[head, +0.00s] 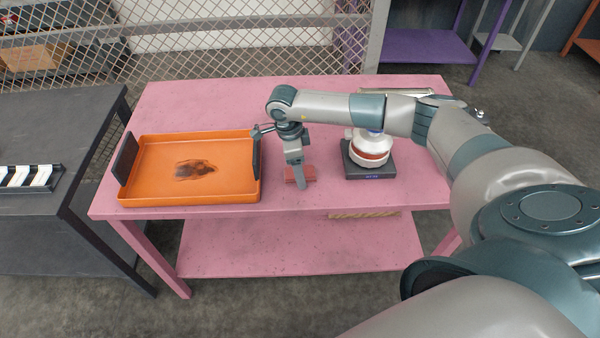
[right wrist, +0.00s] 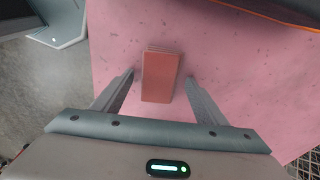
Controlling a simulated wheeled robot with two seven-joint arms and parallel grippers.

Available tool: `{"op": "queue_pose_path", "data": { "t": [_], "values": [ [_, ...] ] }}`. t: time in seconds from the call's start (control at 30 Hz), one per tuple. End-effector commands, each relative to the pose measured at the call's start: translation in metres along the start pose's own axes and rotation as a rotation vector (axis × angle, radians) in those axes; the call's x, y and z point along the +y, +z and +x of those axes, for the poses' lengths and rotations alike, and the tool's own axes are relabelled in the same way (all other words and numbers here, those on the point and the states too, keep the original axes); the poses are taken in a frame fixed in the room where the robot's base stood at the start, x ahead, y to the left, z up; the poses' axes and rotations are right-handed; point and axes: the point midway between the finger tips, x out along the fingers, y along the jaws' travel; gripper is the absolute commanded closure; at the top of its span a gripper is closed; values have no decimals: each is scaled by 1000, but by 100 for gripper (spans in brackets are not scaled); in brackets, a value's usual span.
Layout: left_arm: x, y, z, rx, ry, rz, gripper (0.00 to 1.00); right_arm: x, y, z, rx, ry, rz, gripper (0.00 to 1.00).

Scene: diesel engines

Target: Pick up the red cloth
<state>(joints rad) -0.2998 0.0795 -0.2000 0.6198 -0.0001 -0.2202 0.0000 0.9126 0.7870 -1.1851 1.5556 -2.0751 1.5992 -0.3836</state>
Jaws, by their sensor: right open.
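The red cloth (head: 312,173) is a small folded, brick-red rectangle lying on the pink table (head: 215,93), partly hidden behind my gripper in the head view. In the right wrist view the cloth (right wrist: 160,77) lies between and just beyond the fingers. My right gripper (head: 299,185) points down over the cloth. In the right wrist view its two fingers (right wrist: 158,80) are spread apart, one on each side of the cloth, with nothing held. I cannot tell whether the fingertips touch the table. My left gripper is not in view.
An orange tray (head: 150,197) with black handles and a dark stain stands left of the cloth. A scale (head: 370,177) with a white and red container (head: 371,152) stands right of it. A dark table (head: 40,205) is at the left. Pink tabletop behind the tray is clear.

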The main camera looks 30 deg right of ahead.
Motion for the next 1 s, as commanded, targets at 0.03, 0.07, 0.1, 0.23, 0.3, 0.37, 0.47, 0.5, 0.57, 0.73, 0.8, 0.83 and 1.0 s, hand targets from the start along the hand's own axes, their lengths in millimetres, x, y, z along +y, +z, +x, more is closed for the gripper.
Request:
{"op": "queue_pose_path", "data": {
  "t": [0.03,0.07,0.1,0.23,0.3,0.37,0.47,0.5,0.57,0.73,0.8,0.83,1.0],
  "values": [
    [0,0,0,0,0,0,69,0,0,0,0,0,0,34],
    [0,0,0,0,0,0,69,0,0,0,0,0,0,38],
    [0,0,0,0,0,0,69,0,0,0,0,0,0,48],
    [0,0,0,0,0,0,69,0,0,0,0,0,0,78],
    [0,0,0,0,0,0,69,0,0,0,0,0,0,78],
    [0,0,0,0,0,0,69,0,0,0,0,0,0,78],
    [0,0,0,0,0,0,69,0,0,0,0,0,0,78],
    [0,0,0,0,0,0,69,0,0,-1,0,0,0,78],
    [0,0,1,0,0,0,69,0,0,-1,0,0,0,78],
    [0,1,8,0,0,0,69,-1,-1,-8,-1,0,1,78],
    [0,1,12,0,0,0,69,-1,-2,-15,-2,-2,0,78],
    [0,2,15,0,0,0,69,-1,-2,-18,-2,-3,0,78],
    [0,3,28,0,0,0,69,3,-12,-40,0,-1,0,78]
  ]
}}
